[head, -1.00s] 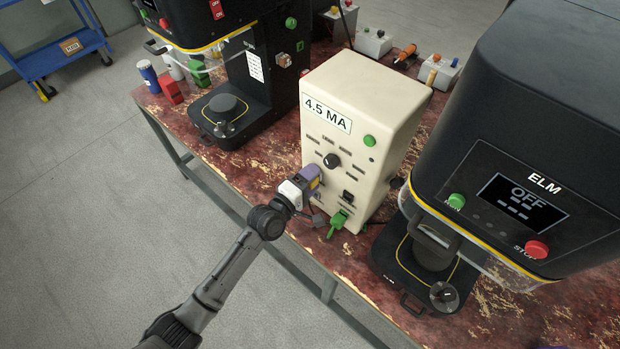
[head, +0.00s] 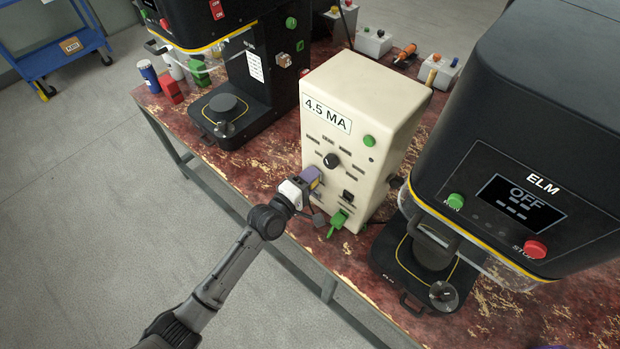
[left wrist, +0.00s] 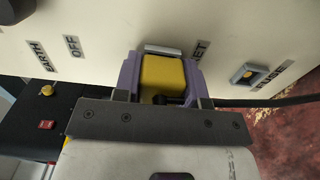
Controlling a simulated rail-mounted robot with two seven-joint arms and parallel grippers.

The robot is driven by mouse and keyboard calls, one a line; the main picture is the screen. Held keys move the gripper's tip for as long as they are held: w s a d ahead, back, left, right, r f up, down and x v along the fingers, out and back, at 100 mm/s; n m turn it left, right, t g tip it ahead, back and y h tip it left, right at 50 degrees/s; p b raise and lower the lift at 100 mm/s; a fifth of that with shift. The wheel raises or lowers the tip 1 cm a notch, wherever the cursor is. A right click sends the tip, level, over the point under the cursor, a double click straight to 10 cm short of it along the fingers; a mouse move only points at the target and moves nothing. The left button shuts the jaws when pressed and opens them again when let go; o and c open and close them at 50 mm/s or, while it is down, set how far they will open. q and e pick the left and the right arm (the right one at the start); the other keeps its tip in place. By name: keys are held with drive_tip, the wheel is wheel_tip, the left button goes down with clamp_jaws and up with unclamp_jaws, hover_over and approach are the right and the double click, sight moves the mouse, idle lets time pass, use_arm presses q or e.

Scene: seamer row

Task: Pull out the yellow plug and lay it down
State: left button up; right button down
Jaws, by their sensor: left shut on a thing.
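The yellow plug (left wrist: 162,78) sits between the two purple fingers of my left gripper (left wrist: 162,88) in the left wrist view. The gripper is shut on it, close against the front of the cream box (head: 345,110) marked 4.5 MA. A grey-rimmed socket edge shows just beyond the plug; I cannot tell how far in the plug sits. In the head view my left gripper (head: 311,178) hides most of the plug. A dark cable (left wrist: 275,101) runs off to the right in the wrist view. My right gripper is not in view.
A green plug (head: 338,222) is at the box's lower front. The ELM machine (head: 540,130) stands to the right, another black machine (head: 265,70) to the left. The worn red table (head: 285,200) has bare room left of the box and along its front edge.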

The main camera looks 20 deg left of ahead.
use_arm(q)
drive_tip(key=shift+r, duration=0.1)
clamp_jaws()
drive_tip(key=shift+s, duration=0.15)
drive_tip(key=shift+p+v, duration=0.35)
drive_tip(key=shift+v, duration=0.45)
drive_tip(key=shift+s+a, duration=0.1)
drive_tip(key=shift+s, duration=0.05)
drive_tip(key=shift+s, duration=0.1)
drive_tip(key=shift+p+v, duration=0.8)
drive_tip(key=shift+v, duration=0.95)
drive_tip(key=shift+a, duration=0.1)
